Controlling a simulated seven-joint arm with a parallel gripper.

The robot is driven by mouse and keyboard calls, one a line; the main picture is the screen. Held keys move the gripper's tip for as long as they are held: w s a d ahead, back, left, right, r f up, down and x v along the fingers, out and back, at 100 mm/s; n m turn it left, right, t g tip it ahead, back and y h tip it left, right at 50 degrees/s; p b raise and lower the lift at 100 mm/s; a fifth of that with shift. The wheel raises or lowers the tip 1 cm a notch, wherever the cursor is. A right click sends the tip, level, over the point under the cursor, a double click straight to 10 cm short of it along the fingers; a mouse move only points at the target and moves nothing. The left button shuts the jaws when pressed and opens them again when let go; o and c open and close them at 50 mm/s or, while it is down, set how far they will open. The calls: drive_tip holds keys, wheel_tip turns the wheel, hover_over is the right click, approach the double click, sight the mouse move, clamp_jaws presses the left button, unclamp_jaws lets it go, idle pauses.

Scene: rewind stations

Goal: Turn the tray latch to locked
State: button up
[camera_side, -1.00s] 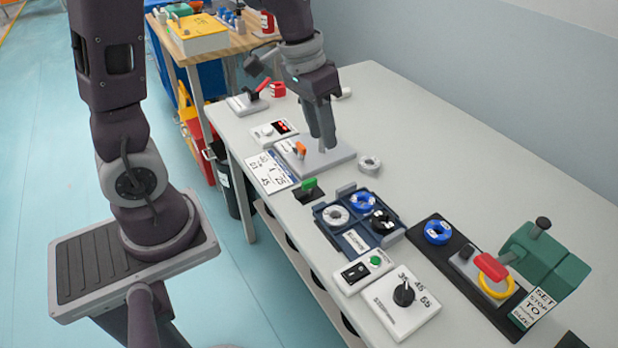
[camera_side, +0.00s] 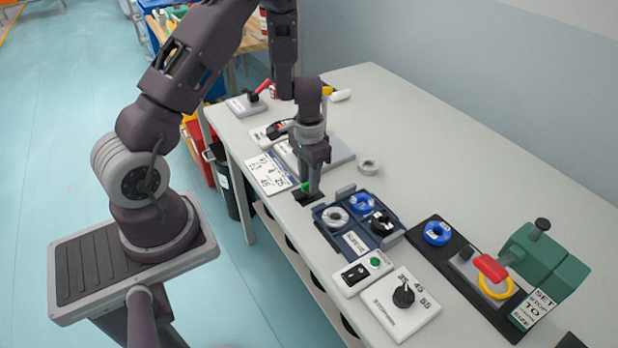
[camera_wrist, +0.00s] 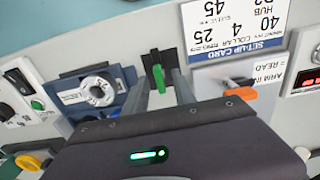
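The tray latch is a small green lever (camera_side: 305,187) on a black plate (camera_side: 309,197), beside the dark blue tray (camera_side: 356,243). My gripper (camera_side: 314,190) is low over the latch and hides part of it. In the wrist view, the green lever (camera_wrist: 158,79) stands between the two fingers of my gripper (camera_wrist: 160,92), which are apart with a gap on each side. The tray (camera_wrist: 70,92) shows to the left there, with a grey-white ring in it. No lock marking is readable.
The tray holds white, blue and black rings. A white box with a green button (camera_side: 363,273) and a dial box (camera_side: 402,304) stand nearer. A set-up card (camera_side: 268,173) and a grey plate with an orange lever (camera_wrist: 239,97) lie on the other side.

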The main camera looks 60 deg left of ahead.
clamp_jaws()
drive_tip(key=shift+n, duration=0.3)
drive_tip(key=n, duration=1.2)
drive_tip(key=shift+n, duration=0.4)
drive_tip(key=n, duration=0.4)
drive_tip(key=shift+n, duration=0.4)
